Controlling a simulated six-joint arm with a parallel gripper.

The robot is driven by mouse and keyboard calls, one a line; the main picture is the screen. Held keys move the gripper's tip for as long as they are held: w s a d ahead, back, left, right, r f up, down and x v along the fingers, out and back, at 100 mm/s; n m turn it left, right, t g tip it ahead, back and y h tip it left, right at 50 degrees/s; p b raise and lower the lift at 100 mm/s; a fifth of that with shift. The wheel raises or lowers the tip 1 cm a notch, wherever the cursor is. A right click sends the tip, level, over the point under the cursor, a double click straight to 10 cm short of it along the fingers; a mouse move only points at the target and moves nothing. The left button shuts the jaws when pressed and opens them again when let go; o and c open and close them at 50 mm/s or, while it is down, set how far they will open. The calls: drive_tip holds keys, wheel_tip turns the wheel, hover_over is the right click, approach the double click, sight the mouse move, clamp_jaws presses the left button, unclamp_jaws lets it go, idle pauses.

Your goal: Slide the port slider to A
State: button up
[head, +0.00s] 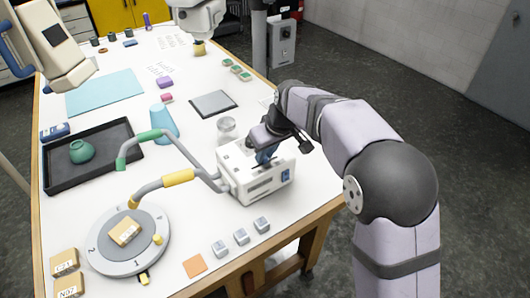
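A white box (240,187) with dark slots stands near the table's right edge. A small blue part (266,156) shows at its top, directly below my gripper; it may be the port slider's handle, but I cannot tell for sure. My gripper (268,146) reaches in from the right and is over the box top, at or very near the blue part. My gripper hides much of the top, so the slider's position and the letter A cannot be made out. Whether the fingers are closed on the blue part cannot be seen. A blue label (285,175) is on the box's right face.
A jointed pipe with a yellow sleeve (178,178) and green sleeves runs left of the box. A glass jar (226,126) stands close behind it. Several grey cubes (241,236) lie in front. A round turntable (104,253) and a black tray (60,178) are farther left.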

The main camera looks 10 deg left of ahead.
clamp_jaws()
drive_tip(key=shift+s+a+b, duration=0.3)
drive_tip(key=shift+s+a, duration=0.9)
drive_tip(key=o, duration=0.6)
unclamp_jaws()
drive_tip(key=shift+a, duration=0.1)
drive_tip(key=shift+b+v, duration=1.05)
drive_tip(key=shift+v, duration=2.7)
